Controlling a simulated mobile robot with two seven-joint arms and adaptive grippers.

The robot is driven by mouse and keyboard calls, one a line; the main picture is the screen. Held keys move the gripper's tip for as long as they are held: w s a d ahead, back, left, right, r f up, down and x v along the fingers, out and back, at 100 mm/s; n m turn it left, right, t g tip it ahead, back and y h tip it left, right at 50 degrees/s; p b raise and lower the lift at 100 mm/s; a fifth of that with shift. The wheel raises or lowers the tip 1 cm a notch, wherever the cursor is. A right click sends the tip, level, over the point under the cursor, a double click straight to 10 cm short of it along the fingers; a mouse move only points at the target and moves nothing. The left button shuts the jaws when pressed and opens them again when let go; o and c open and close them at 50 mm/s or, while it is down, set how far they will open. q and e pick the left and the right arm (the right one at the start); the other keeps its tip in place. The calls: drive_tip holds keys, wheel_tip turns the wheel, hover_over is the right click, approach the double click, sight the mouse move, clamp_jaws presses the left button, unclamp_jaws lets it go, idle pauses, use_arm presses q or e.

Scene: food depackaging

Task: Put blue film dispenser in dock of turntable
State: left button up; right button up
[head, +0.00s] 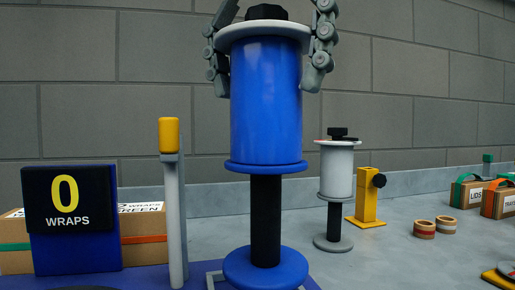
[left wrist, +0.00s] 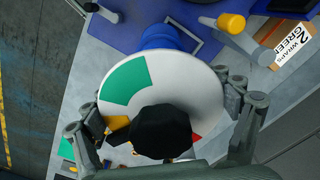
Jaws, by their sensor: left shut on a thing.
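The blue film dispenser (head: 266,105) stands upright in the centre of the head view. It has a blue roll, a black lower shaft, a round blue foot and a white top disc with a black knob. In the left wrist view its white disc (left wrist: 178,82) shows green, yellow and red patches. My left gripper (head: 270,75) is shut on it from above, one finger on each side just under the disc. A thin square outline (head: 214,276), perhaps the dock, lies on the blue base beside the foot. Whether the foot touches the base is unclear. My right gripper is out of view.
A grey post with a yellow top (head: 169,135) and a "0 WRAPS" display (head: 71,212) stand at left, before a cardboard box (head: 142,241). A grey dispenser (head: 336,170), yellow stand (head: 369,199), tape rolls (head: 424,229) and labelled boxes (head: 467,193) are at right.

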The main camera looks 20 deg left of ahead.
use_arm(q)
drive_tip(key=w+a+f, duration=0.2)
drive_tip(key=w+f, duration=0.2)
drive_tip(key=f, duration=0.3)
drive_tip(key=shift+w+a, duration=0.15)
drive_tip(key=shift+w, duration=0.05)
drive_tip(key=shift+f, duration=0.1)
drive_tip(key=o, duration=1.5)
wheel_tip(320, 180, up, 11)
drive_tip(key=shift+r, duration=0.65)
